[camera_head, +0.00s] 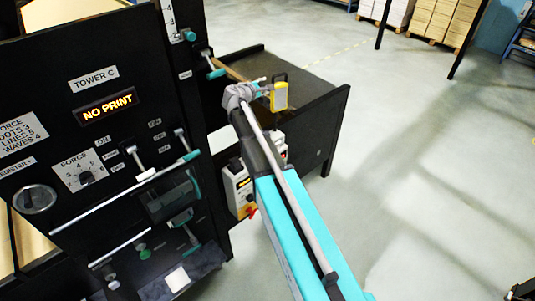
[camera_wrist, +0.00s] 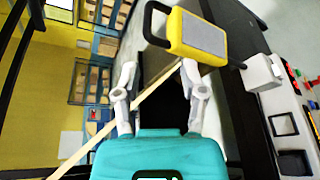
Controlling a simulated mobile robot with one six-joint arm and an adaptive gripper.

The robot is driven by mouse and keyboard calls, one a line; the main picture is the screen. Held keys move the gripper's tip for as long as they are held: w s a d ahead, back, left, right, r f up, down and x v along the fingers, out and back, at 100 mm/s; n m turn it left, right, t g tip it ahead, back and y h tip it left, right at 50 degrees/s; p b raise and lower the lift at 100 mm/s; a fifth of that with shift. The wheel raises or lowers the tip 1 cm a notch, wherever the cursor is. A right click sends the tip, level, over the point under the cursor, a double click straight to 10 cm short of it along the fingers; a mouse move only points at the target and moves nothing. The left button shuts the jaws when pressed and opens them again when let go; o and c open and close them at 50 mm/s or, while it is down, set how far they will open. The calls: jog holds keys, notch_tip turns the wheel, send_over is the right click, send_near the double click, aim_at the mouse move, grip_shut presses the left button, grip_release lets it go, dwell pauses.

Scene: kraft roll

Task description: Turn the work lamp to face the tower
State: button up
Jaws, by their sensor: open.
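The work lamp (camera_head: 279,96) is yellow with a pale grey panel and a black handle, and it stands by the black bench beside the tower. My gripper (camera_head: 262,84) is open and close to the lamp. Its two grey fingers show in the wrist view (camera_wrist: 158,76) with nothing seen between them but dark background and a wooden strip behind. The tower (camera_head: 93,124) is a black panel labelled TOWER C, with a lit NO PRINT display.
The black bench (camera_head: 330,125) has a raised rim. A grey control box (camera_head: 240,185) with a red switch is below my arm. Levers and a rail (camera_head: 125,195) stick out from the tower. The floor (camera_head: 440,170) at right is clear. Stacked boxes (camera_head: 432,18) stand far back.

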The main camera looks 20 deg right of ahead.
jog(key=s+a+f+m+g+y+b, duration=0.1)
jog(key=s+f+m+b, duration=0.1)
jog(key=s+f+b, duration=0.2)
jog(key=s+a+f+m+g+y+b, duration=0.1)
jog(key=s+f+b, duration=0.3)
jog(key=f, duration=0.7)
jog(key=s+a+f+m+g+y+b, duration=0.1)
jog(key=s+f+m+g+y+b, duration=0.1)
jog(key=s+f+m+b, duration=0.2)
jog(key=shift+s+a+f+b, duration=0.25)
jog(key=shift+s+f+b, duration=0.45)
jog(key=shift+f, duration=1.1)
jog(key=shift+w, duration=0.2)
